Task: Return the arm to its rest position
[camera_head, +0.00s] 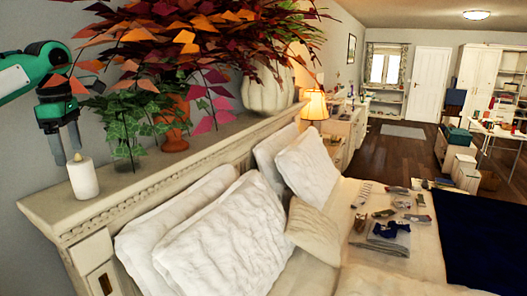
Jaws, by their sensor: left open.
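My left arm (40,65) is green and black and comes in from the left edge. My left gripper (68,153) points down with its two fingers apart, at the left end of the headboard ledge. A white candle (84,181) stands upright on the ledge just below and right of the fingertips. The fingertips are very close to the candle's top; I cannot tell whether they touch it. My right gripper is not in view.
Orange and purple foliage (190,35), a terracotta pot (174,128) and a white ribbed vase (268,90) crowd the headboard ledge (215,128) beside my arm. White pillows (225,240) lean below. Small items and folded cloth (387,235) lie on the bed.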

